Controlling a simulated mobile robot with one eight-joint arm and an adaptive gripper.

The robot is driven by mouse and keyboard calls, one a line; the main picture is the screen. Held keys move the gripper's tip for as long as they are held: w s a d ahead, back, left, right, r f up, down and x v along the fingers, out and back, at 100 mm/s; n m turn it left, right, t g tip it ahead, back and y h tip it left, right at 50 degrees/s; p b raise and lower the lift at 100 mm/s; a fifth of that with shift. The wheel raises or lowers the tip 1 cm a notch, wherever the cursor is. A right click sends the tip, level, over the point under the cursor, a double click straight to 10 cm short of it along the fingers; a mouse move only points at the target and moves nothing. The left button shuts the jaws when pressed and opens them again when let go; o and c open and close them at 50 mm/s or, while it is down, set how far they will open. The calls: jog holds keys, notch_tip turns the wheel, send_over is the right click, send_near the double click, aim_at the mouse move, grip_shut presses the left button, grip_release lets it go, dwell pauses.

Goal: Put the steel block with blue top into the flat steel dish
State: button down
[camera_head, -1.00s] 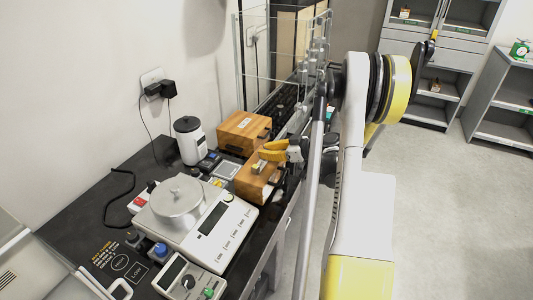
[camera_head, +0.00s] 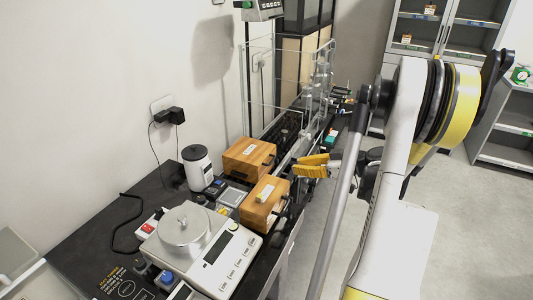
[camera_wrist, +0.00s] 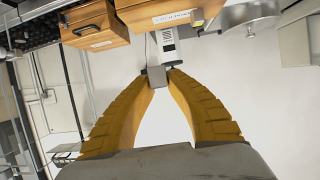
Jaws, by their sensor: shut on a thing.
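My gripper (camera_head: 298,166) has yellow fingers and is beside the wooden boxes, near the table's right edge. In the wrist view, its fingertips (camera_wrist: 158,74) are shut on a small grey block (camera_wrist: 156,77). No blue top shows on the block from this side, and the block is too small to make out in the head view. A round steel pan (camera_head: 172,243) with a knob-like piece in its middle sits on the white balance (camera_head: 212,272). I cannot tell whether this pan is the flat steel dish; no other clear dish shows.
Two wooden boxes (camera_head: 236,158) (camera_head: 255,213) stand behind the balance, with a white canister (camera_head: 196,168) to their left. A small blue-topped piece (camera_head: 166,277) is in front of the balance. Clear panels (camera_head: 262,85) stand farther back. Open floor lies to the right.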

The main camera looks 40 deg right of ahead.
jog(key=shift+s+r, duration=0.25)
jog(key=w+a+r, duration=0.1)
jog(key=w+a, duration=0.3)
jog(key=a, duration=0.5)
jog(key=w+a+r+b, duration=0.1)
jog(key=w+a, duration=0.3)
jog(key=a, duration=0.5)
jog(key=w+a, duration=0.4)
jog(key=a, duration=0.5)
jog(key=s+a+r, duration=0.1)
jog(key=a+r, duration=0.2)
jog(key=a, duration=0.8)
jog(key=w+d+f, duration=0.1)
jog(key=d+f, duration=0.2)
jog(key=d, duration=0.9)
jog(key=s+d, duration=0.4)
jog(key=d, duration=0.4)
jog(key=s+d+f, duration=0.1)
jog(key=s+d, duration=0.3)
jog(key=d, duration=0.5)
jog(key=s+d+f+p, duration=0.1)
jog(key=s+d, duration=0.3)
jog(key=d, duration=0.5)
jog(key=shift+s+d, duration=0.1)
jog(key=shift+d, duration=0.05)
jog(key=shift+f, duration=0.1)
